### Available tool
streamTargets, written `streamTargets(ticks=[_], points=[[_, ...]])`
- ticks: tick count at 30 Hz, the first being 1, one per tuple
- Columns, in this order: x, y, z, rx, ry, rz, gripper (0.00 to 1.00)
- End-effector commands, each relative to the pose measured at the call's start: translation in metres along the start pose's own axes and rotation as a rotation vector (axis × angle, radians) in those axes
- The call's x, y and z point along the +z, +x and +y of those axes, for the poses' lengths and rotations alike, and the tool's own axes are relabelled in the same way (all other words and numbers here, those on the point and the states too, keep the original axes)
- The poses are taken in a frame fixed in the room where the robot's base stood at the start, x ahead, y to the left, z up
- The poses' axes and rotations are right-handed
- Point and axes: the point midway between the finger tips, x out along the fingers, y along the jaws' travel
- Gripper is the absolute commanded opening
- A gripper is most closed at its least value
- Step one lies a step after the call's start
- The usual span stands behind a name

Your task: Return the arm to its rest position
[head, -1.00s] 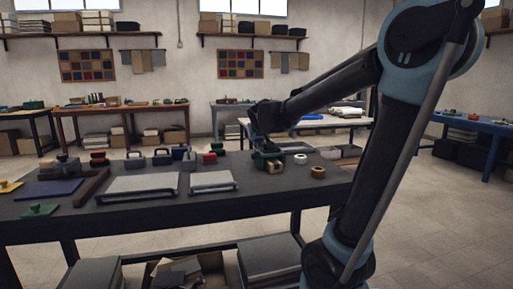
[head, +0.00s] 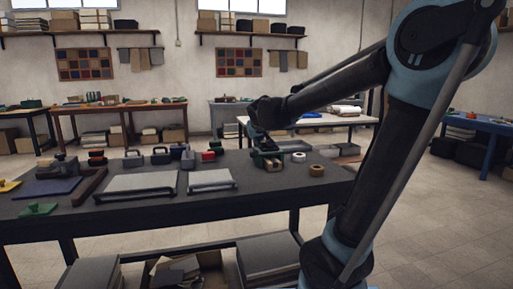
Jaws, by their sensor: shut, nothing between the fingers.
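My arm comes in from the right of the head view and reaches left over the dark workbench (head: 150,212). My gripper (head: 263,145) is small and dark at the arm's end.
A white roll (head: 298,157) and a tan roll (head: 316,170) lie right of the green tool. Two grey framed boards (head: 138,183) and several blocks and hand tools cover the bench's left and middle. A white table (head: 340,121) stands behind. Open floor lies at the right.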

Motion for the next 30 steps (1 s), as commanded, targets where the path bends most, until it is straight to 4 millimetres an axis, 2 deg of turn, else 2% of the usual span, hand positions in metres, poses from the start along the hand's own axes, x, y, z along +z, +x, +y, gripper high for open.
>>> streamTargets(ticks=[2, 5, 9, 15, 19, 24, 27, 30], points=[[0.014, -0.004, 0.010, 0.010, 0.011, -0.022, 0.00], [0.044, -0.014, 0.030, 0.028, 0.031, -0.077, 0.00], [0.105, -0.033, 0.059, 0.051, 0.071, -0.181, 0.00], [0.195, -0.064, 0.085, 0.061, 0.129, -0.332, 0.00], [0.253, -0.083, 0.090, 0.054, 0.170, -0.424, 0.00], [0.325, -0.108, 0.087, 0.029, 0.223, -0.540, 0.00], [0.363, -0.120, 0.080, 0.007, 0.251, -0.598, 0.00], [0.392, -0.130, 0.072, -0.015, 0.275, -0.644, 0.00]])
